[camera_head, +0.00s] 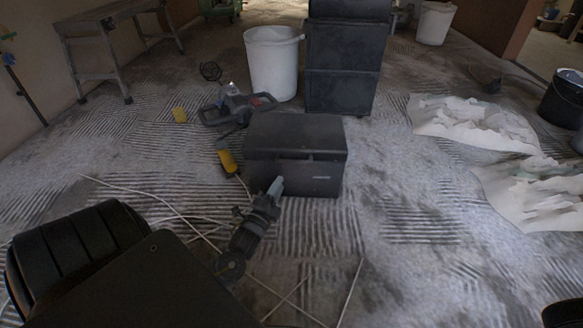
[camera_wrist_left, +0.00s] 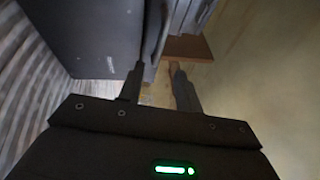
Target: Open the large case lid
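The large case (camera_head: 296,150) is a dark box on the floor in the middle of the head view. Its lid (camera_head: 296,132) looks shut, and a small pale label shows on its front. My left gripper (camera_wrist_left: 158,85) shows in the left wrist view with its two fingers apart and nothing clearly held between them. A dark flat panel (camera_wrist_left: 90,35) fills the upper left there; I cannot tell for sure whether it is the case. My right gripper is not in view.
A white bucket (camera_head: 273,62) and stacked black boxes (camera_head: 341,60) stand behind. Crumpled pale sheets (camera_head: 470,122) lie right.

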